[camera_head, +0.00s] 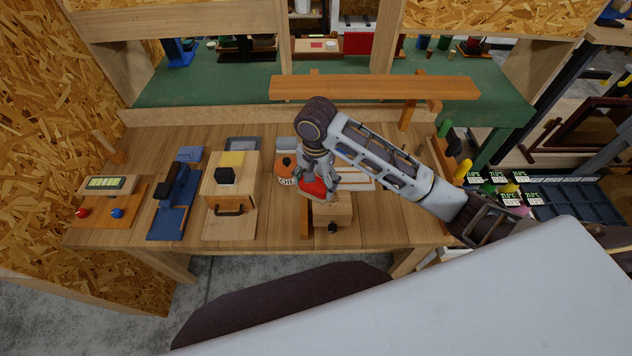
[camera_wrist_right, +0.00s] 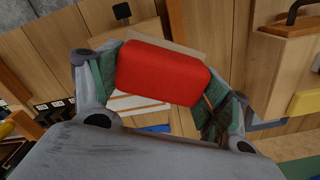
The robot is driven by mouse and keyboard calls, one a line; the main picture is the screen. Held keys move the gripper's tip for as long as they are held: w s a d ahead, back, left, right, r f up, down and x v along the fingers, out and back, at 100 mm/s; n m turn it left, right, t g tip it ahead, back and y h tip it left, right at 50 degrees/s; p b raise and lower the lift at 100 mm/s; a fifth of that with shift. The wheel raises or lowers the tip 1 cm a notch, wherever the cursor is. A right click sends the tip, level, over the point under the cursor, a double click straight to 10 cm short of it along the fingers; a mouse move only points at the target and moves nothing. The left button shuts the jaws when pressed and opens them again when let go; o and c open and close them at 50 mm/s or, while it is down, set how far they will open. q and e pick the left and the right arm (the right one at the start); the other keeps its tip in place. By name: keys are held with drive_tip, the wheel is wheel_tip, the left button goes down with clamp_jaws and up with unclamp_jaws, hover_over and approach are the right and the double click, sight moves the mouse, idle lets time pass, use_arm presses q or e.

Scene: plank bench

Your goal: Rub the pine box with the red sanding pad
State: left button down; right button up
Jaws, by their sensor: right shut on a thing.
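The red sanding pad (camera_head: 316,189) is held in my right gripper (camera_head: 313,180), whose fingers are shut on its sides. In the right wrist view the red pad (camera_wrist_right: 160,73) sits between the two fingertips (camera_wrist_right: 165,85). A pale pine box (camera_head: 335,213) with a dark knob on its front stands on the bench just below the pad. It also shows partly in the right wrist view (camera_wrist_right: 95,18), behind the pad. I cannot tell whether pad and box touch. The pad and gripper hide part of the box's top. My left gripper is not in view.
A raised shelf plank (camera_head: 375,88) spans the back.

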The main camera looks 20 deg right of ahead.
drive_tip(key=shift+r, duration=1.5)
drive_tip(key=shift+f, duration=0.15)
